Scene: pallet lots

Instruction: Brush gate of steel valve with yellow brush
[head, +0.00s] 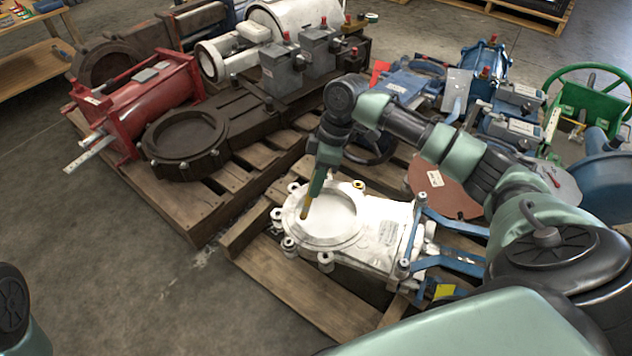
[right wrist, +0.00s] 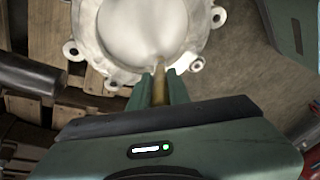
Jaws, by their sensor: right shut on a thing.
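The pale steel valve (head: 385,235) lies flat on a wooden pallet, in the middle of the head view. Its round gate (head: 333,218) faces up inside a lugged ring; the gate also fills the top of the right wrist view (right wrist: 143,30). My right gripper (head: 313,188) is above the gate's left side, shut on the yellow brush (head: 306,207). The brush points down at the gate near the ring; it also shows between the fingers in the right wrist view (right wrist: 159,87). Whether its tip touches the gate I cannot tell. My left gripper is out of view.
A brown gate valve (head: 215,140) with a red cylinder (head: 150,100) lies on the pallet behind left. Blue valves (head: 410,85) and a green handwheel valve (head: 590,105) stand at the back right. Blue bars (head: 455,225) flank the steel valve's right end. Concrete floor (head: 110,260) is clear at left.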

